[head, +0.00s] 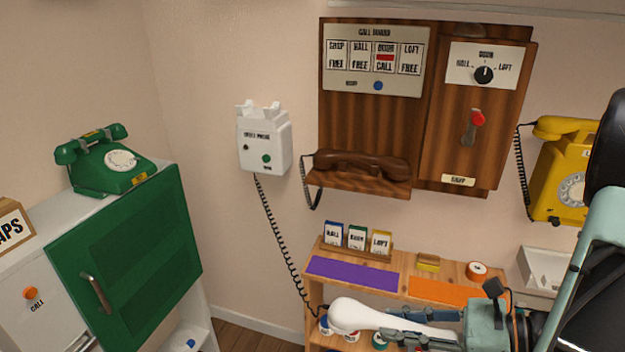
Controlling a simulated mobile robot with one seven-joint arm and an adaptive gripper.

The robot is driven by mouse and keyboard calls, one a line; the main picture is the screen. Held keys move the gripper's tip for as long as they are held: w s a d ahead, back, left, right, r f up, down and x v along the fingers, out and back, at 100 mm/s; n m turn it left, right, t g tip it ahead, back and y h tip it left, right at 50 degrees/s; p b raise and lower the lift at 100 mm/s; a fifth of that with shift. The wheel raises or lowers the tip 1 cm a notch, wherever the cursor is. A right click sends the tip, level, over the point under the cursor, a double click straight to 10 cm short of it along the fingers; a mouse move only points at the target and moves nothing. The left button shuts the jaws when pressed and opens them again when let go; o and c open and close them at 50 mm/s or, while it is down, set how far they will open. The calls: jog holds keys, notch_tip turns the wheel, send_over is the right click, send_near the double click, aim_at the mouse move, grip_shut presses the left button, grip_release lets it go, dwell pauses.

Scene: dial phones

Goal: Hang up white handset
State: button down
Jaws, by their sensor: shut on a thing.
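The white handset (385,318) is in my gripper (412,327), low at the right of the head view. It lies roughly level, with its rounded end pointing left. My gripper is shut on its right part, and the fingers hide some of it. A black coiled cord (275,235) runs from the handset's left end up to the white wall phone (264,145). The wall phone has an empty cradle with prongs on top (260,108). It is up and to the left of my gripper, well apart from the handset.
A wooden call board (335,140) with a brown handset (360,164) hangs right of the wall phone. A yellow phone (562,165) is at the right, a green phone (105,160) on the left cabinet. A wooden shelf (455,272) with cards is behind my gripper. The wall around the white phone is clear.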

jog(key=w+a+r+m+t+p, duration=0.1)
jog(key=w+r+p, duration=0.3)
jog(key=w+p, duration=0.2)
jog(key=w+a+r+m+t+h+p, duration=0.1)
jog(key=w+r+p, duration=0.3)
jog(key=w+p, duration=0.2)
jog(key=w, duration=0.2)
jog(key=shift+w+m+t+p, duration=0.3)
jog(key=shift+w+p, duration=0.05)
jog(key=shift+w, duration=0.1)
